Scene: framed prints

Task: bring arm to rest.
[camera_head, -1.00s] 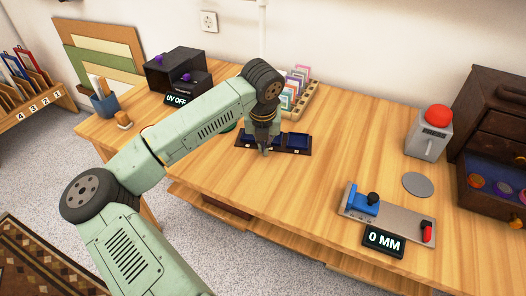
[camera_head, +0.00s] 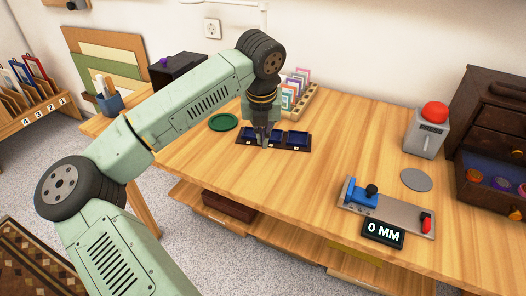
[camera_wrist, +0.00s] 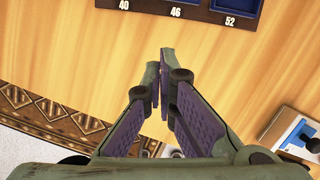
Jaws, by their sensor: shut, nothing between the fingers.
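My gripper (camera_head: 264,139) hangs pointing down over the wooden workbench, in front of a dark tray with blue compartments (camera_head: 299,141). In the wrist view my gripper (camera_wrist: 160,62) is shut, its fingertips together with nothing between them. Below the fingers is bare wood. The tray's edge (camera_wrist: 186,13), marked 40, 46 and 52, shows at the top of the wrist view. My forearm hides part of the bench's back left.
A green disc (camera_head: 223,122) lies left of the tray. A rack of coloured cards (camera_head: 297,92) stands behind it. The middle front is clear.

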